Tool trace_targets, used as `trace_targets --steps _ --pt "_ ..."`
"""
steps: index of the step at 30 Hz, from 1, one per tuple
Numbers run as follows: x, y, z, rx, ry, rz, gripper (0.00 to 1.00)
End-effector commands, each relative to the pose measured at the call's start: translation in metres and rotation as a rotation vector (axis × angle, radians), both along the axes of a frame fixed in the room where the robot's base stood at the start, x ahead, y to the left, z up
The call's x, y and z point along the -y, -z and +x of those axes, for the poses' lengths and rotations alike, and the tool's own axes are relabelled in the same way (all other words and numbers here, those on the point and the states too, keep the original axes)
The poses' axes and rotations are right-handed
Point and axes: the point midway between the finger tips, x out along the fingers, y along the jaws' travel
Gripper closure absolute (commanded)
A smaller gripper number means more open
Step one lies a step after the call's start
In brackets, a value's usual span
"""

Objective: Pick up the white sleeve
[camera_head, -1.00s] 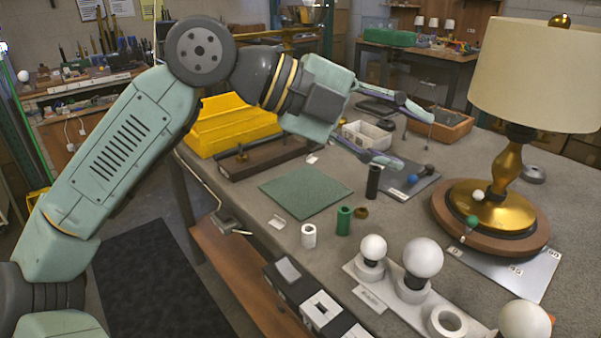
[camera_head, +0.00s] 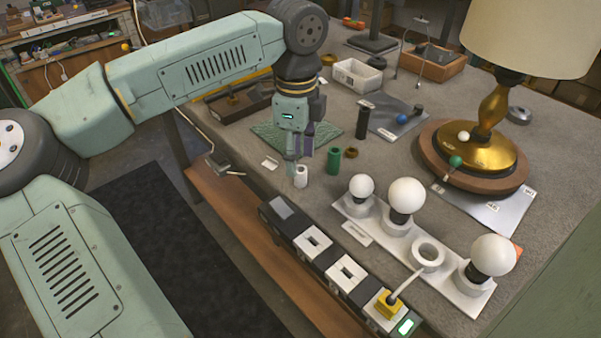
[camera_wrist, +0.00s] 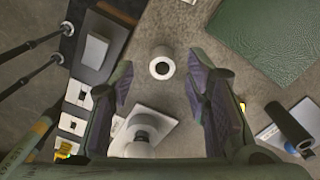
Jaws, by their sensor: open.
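The white sleeve (camera_head: 301,176) is a short hollow cylinder standing upright on the grey table near its front edge. In the wrist view the sleeve (camera_wrist: 162,66) is seen from above, its round hole showing, between and just beyond the fingertips. My gripper (camera_head: 299,162) points down, close above and behind the sleeve in the head view. In the wrist view its two fingers (camera_wrist: 160,82) are wide apart with nothing between the pads. I cannot tell the exact height gap to the sleeve.
A green sleeve (camera_head: 333,161) and a brown ring (camera_head: 351,153) stand just right of the white sleeve. A black cylinder (camera_head: 362,123) stands behind them. A green mat (camera_head: 325,136) lies behind. A bulb rack (camera_head: 368,219) and a power strip (camera_head: 312,243) lie in front to the right.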

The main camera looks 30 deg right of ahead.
Motion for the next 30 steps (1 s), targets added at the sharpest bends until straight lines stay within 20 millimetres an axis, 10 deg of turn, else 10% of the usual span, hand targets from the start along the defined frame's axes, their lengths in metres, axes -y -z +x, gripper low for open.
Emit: trace_targets --steps 19,30 --pt "0.006 0.05 -0.004 -0.001 0.001 -0.002 0.57" --pt "0.006 0.049 -0.004 -0.001 0.002 -0.002 0.82"
